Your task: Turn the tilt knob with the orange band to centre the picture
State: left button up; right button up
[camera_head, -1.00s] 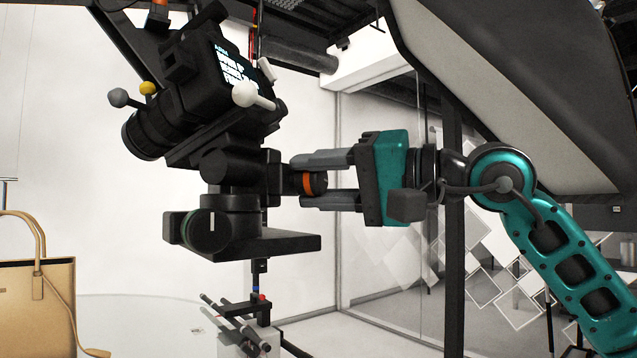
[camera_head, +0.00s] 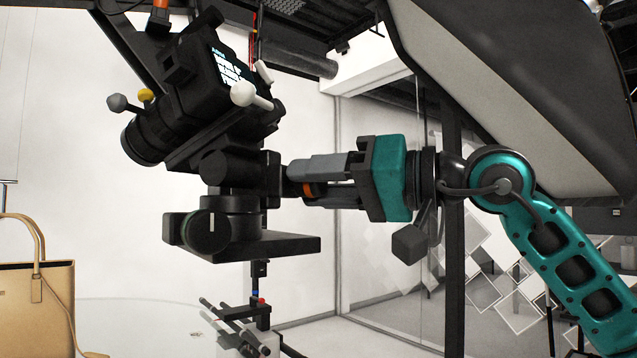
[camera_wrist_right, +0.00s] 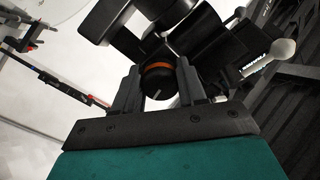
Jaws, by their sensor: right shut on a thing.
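The tilt knob with the orange band (camera_head: 307,189) sits on the right side of the black camera head, partly hidden by my fingers. My right gripper (camera_head: 310,182) is shut on this knob, its grey fingers on either side of it. In the right wrist view the knob (camera_wrist_right: 158,78) shows between the two fingers, with a pale mark on its end face. The black camera (camera_head: 190,95) above is tilted, its lens pointing down to the left. Its screen (camera_head: 230,68) shows text too small to read. My left gripper is not in view.
A second knob (camera_head: 205,231) with a green edge is on the lower left of the head. White (camera_head: 250,95), grey and yellow (camera_head: 146,95) ball-ended handles stick out near the camera. A tan bag (camera_head: 38,290) stands at the lower left.

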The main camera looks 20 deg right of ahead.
jog(key=o, duration=1)
jog(key=shift+o, duration=0.2)
pick_arm(q)
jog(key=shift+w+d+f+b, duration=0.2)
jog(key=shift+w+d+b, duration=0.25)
jog(key=shift+b, duration=0.75)
pick_arm(e)
jog(key=v, duration=1.3)
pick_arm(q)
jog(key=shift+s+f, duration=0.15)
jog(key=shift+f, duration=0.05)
pick_arm(e)
jog(key=shift+a, duration=0.1)
